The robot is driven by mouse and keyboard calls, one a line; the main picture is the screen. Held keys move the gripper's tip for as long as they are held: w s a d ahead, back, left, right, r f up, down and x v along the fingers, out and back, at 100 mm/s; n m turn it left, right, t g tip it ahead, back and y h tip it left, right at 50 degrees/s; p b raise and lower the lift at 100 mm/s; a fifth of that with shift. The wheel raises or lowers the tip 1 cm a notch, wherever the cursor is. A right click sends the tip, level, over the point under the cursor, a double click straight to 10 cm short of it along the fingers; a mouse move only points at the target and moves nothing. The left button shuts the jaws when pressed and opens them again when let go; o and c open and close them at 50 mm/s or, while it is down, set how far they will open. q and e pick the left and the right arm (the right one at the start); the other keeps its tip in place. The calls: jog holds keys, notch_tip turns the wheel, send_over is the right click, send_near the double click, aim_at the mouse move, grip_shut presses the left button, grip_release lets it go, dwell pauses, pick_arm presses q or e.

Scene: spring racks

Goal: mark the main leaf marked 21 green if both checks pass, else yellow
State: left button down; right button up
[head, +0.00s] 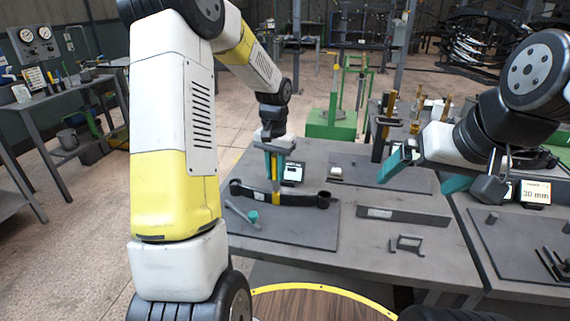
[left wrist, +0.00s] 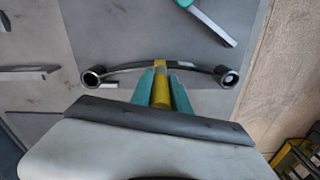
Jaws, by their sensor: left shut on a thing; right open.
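The main leaf (head: 303,197), a dark curved bar with a round eye at each end, lies on a dark mat; it also spans the left wrist view (left wrist: 118,70). A small pale tag (left wrist: 187,65) sits near its middle; no number is readable. My left gripper (head: 274,172) is shut on a yellow marker (left wrist: 161,92), held upright with its lower end at the leaf's middle. Yellow shows across the leaf there (left wrist: 160,63); I cannot tell whether it is paint or the marker's tip. My right gripper (head: 414,184) is open and empty above the table's right side.
A grey tool with a teal-green end (head: 252,216) lies in front of the leaf. A small display (head: 292,173) stands behind it. A flat grey bar (head: 404,215) and a bracket (head: 407,243) lie to the right. Another display (head: 536,193) reads 30 mm. The table's front middle is clear.

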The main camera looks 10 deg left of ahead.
aim_at(275, 156)
pick_arm(q)
jog(key=shift+f, duration=0.1)
jog(key=shift+r, duration=3.55)
jog(key=shift+f, duration=0.1)
